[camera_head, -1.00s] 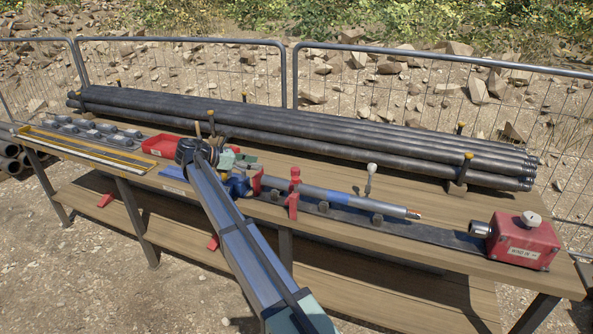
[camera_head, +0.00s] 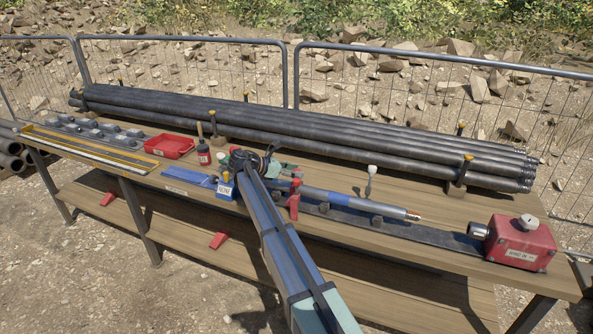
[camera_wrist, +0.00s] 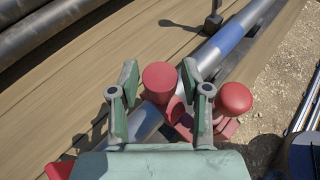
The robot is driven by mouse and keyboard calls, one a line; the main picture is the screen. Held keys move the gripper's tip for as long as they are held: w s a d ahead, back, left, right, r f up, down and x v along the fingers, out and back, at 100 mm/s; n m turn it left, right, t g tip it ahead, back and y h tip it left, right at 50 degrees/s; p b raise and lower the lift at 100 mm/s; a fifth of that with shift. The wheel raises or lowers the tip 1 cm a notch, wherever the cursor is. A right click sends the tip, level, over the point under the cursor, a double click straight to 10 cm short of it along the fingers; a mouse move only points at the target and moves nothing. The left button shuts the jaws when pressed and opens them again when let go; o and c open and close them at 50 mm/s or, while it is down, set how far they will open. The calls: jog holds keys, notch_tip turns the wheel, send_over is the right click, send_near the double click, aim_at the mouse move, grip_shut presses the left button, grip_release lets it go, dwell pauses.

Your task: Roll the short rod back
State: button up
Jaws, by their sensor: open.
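A short grey rod (camera_head: 382,206) with a blue band lies along the middle of the bench, its coppery tip to the right. In the wrist view the rod (camera_wrist: 205,55) runs diagonally under my gripper, blue band at the upper right. A red clamp with a round-topped post (camera_wrist: 160,78) and a second red knob (camera_wrist: 234,98) stands at the rod. My gripper (camera_wrist: 160,86) is open, its fingers on either side of the red post, with nothing visibly held. In the head view my gripper (camera_head: 285,168) is over the rod's left end, which my arm partly hides.
Long dark pipes (camera_head: 300,135) lie along the back of the bench between yellow-topped posts. A red box (camera_head: 520,243) stands at the right end. A small upright lever (camera_head: 371,172) is behind the rod.

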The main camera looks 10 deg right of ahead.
jog(key=shift+w+d+f, duration=0.1)
jog(key=shift+d+f, duration=0.1)
jog(key=shift+d, duration=0.25)
grip_shut()
jog(key=shift+w+a+r+p, duration=0.2)
jog(key=shift+a+p, duration=0.05)
jog(key=shift+p, duration=0.2)
jog(key=shift+w+a+f, duration=0.15)
jog(key=shift+a, duration=0.1)
grip_release()
jog(key=shift+a, duration=0.1)
